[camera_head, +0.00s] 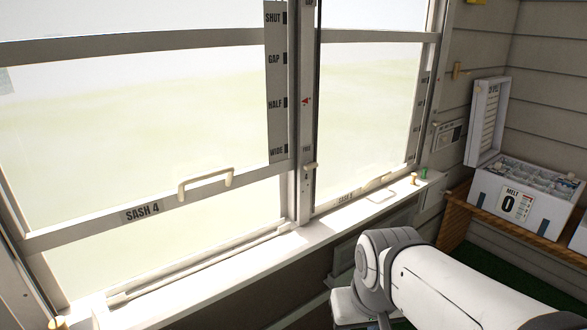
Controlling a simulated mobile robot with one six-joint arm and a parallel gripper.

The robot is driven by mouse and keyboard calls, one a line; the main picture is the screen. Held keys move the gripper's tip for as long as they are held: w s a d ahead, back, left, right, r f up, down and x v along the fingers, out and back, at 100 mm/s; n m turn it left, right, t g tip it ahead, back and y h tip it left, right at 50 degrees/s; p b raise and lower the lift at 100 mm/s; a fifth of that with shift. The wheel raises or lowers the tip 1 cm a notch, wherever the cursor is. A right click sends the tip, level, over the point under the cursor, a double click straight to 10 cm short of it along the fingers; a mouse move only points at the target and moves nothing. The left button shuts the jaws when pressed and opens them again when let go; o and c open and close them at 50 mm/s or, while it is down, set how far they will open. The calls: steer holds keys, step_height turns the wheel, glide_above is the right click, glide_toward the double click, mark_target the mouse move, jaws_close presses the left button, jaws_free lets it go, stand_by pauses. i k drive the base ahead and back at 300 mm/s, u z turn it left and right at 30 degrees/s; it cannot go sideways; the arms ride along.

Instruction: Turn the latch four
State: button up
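The window sash labelled SASH 4 (142,211) is at the left, with a cream pull handle (206,181) on its bottom rail. That rail stands above the sill, leaving an opening beneath it. A cream knob (58,323) shows at the bottom left corner, partly cut off. My arm reaches in at the lower right, below the sill. My gripper is not visible.
A scale strip (276,80) reads SHUT, GAP, HALF, WIDE. The right sash's handle (378,181) is low, near the sill (270,248). A cream knob (413,179) and a small green item (423,173) are at the sill's right end. A white open-lidded box (540,224) stands on a wooden shelf (540,250).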

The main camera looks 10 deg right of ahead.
mark_target(307, 165)
steer(key=u, duration=0.1)
steer(key=k, duration=0.5)
steer(key=z, duration=0.95)
steer(key=i, duration=1.05)
steer(key=u, duration=0.7)
